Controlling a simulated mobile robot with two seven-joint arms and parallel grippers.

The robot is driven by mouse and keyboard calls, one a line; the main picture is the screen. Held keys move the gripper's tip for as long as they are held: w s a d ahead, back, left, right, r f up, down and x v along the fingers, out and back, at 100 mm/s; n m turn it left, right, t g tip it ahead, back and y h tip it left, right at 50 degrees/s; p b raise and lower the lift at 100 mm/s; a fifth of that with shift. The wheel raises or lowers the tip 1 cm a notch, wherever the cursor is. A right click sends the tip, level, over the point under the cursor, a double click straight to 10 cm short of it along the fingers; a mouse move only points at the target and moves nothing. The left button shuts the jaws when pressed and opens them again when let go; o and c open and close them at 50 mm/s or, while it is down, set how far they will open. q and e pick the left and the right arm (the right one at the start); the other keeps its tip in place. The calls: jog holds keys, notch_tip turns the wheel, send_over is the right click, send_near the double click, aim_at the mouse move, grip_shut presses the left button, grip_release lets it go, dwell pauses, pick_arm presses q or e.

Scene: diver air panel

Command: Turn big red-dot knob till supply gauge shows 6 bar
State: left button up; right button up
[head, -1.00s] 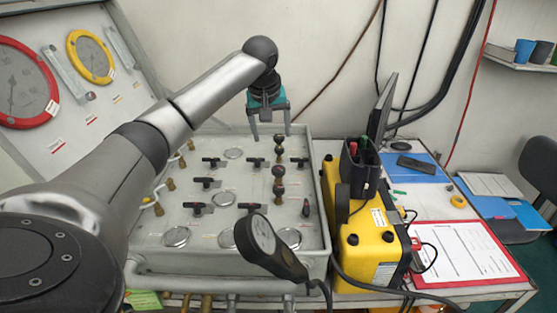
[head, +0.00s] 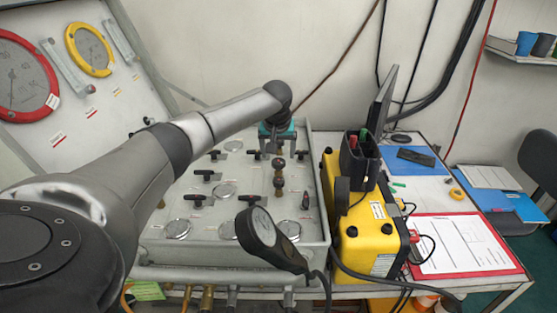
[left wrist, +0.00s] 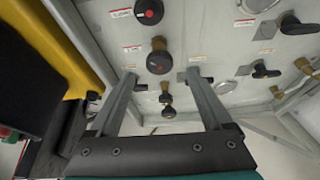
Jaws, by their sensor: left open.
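The air panel (head: 215,245) is a grey box with several knobs, valve handles and small round dials. My left gripper (head: 277,150) hangs open and empty over its back right part. Another black knob with a red dot (left wrist: 149,11) shows at the top edge. Smaller knobs (left wrist: 167,105) lie between the fingers, lower down. I cannot tell which dial is the supply gauge; no reading is legible. My right gripper is not visible.
A yellow case (head: 365,240) stands right of the panel. A red-rimmed gauge (head: 50,95) and a yellow-rimmed gauge (head: 108,70) sit on the raised panel at left.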

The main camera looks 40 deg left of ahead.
aim_at(279, 162)
pick_arm(q)
jog(key=shift+b+x, duration=0.35)
jog(key=shift+x, duration=1.85)
grip_shut()
